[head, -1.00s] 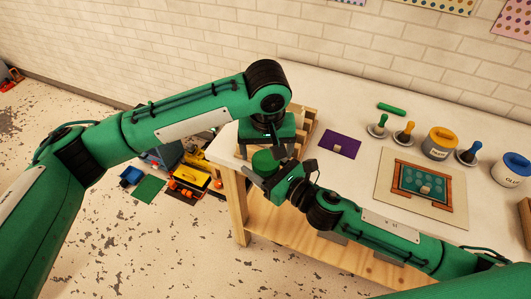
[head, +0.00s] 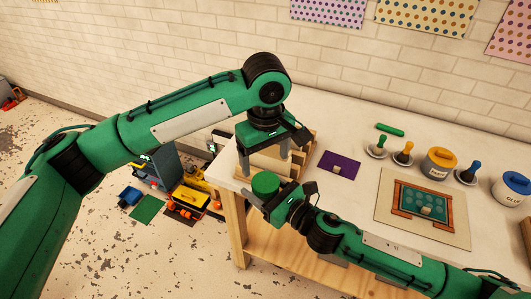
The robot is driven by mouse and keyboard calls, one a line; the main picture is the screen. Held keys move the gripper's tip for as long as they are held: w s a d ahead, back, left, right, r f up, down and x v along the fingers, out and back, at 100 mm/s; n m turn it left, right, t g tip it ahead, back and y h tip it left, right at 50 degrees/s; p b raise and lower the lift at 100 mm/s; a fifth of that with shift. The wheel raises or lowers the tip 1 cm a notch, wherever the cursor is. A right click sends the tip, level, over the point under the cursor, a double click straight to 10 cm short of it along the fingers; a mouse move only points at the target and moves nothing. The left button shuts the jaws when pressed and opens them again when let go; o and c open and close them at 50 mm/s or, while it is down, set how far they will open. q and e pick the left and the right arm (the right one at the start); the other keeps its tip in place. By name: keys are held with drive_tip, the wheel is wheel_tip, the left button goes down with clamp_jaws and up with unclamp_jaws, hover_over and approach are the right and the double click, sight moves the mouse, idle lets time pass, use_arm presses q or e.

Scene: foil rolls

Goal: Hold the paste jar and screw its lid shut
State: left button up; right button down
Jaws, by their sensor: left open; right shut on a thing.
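A green round lid (head: 265,183) shows at the front left corner of the table, on top of what my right gripper (head: 268,199) holds. The jar body below it is mostly hidden by that gripper. My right gripper is shut around it from the right. My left gripper (head: 266,168) points down just above the lid. Its two fingers are spread to either side, open and empty. I cannot tell how tightly the lid sits on the jar.
A wooden rack (head: 300,150) stands right behind the grippers. To the right are a purple mat (head: 329,165), a yellow-lidded can (head: 436,168), a blue-lidded can (head: 508,193), several brushes in dishes and a board (head: 395,215). Coloured toys lie on the floor at left.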

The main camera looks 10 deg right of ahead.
sight(265, 181)
use_arm(q)
drive_tip(key=shift+r+n, duration=0.45)
drive_tip(key=shift+n, duration=0.75)
drive_tip(key=shift+f, duration=4)
drive_tip(key=shift+c, duration=0.5)
drive_tip(key=c, duration=0.9)
drive_tip(key=m, duration=0.4)
drive_tip(key=shift+m, duration=0.4)
drive_tip(key=m, duration=0.5)
drive_tip(key=shift+w, duration=0.1)
